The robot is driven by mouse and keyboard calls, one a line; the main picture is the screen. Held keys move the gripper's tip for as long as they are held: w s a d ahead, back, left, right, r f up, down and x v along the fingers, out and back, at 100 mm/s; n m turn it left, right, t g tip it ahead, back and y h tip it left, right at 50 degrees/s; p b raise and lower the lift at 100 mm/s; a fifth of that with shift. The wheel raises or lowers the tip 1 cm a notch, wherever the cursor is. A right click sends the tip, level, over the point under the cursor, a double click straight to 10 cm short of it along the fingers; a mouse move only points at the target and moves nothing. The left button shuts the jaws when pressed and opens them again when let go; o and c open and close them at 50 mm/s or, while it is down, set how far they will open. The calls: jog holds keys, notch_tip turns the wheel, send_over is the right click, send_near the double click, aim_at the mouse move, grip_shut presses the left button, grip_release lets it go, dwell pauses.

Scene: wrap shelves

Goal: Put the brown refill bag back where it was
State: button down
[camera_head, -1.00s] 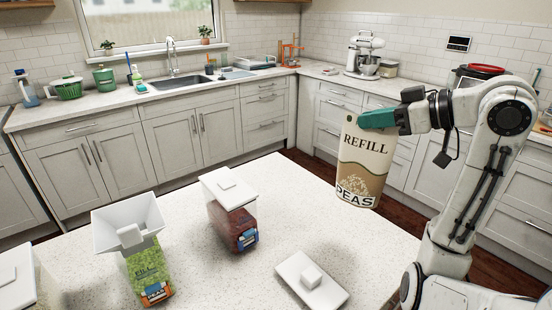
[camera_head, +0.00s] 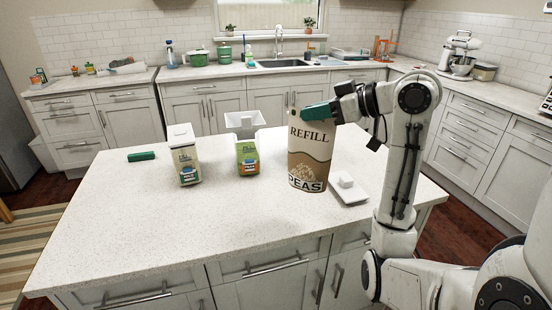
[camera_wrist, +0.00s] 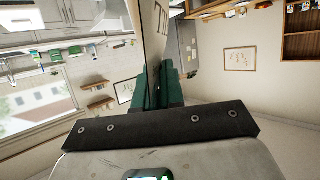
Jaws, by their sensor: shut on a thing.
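The brown refill bag (camera_head: 311,158) is cream and brown, marked "REFILL" and "PEAS". It hangs upright from my gripper (camera_head: 318,112), whose green fingers are shut on its top edge. In the head view the bag appears over the island counter, right of the funnel container; its height above the counter is hard to tell. A green-labelled container (camera_head: 247,160) with a white funnel (camera_head: 245,121) on top stands on the island. In the wrist view my green fingers (camera_wrist: 158,88) are close together, with the pale bag edge (camera_wrist: 150,40) between them.
A white-lidded canister (camera_head: 185,157) stands on the island (camera_head: 150,220) left of the funnel container. A white lid with a knob (camera_head: 347,187) lies right of the bag. A small green block (camera_head: 141,156) lies far left. The island's front left is clear. A sink counter (camera_head: 210,73) runs behind.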

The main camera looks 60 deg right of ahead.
aim_at(297, 116)
jog(key=x, duration=0.4)
jog(key=shift+w+d+f, duration=0.1)
jog(key=shift+f, duration=0.05)
jog(key=w+d+f+p, duration=0.1)
jog(key=w+f, duration=0.3)
jog(key=f, duration=0.5)
jog(key=shift+w+d+f, duration=0.15)
jog(key=shift+w+d, duration=0.2)
jog(key=shift+d, duration=0.55)
jog(key=shift+f, duration=0.15)
jog(key=c, duration=1.2)
grip_release()
jog(key=shift+c, duration=0.2)
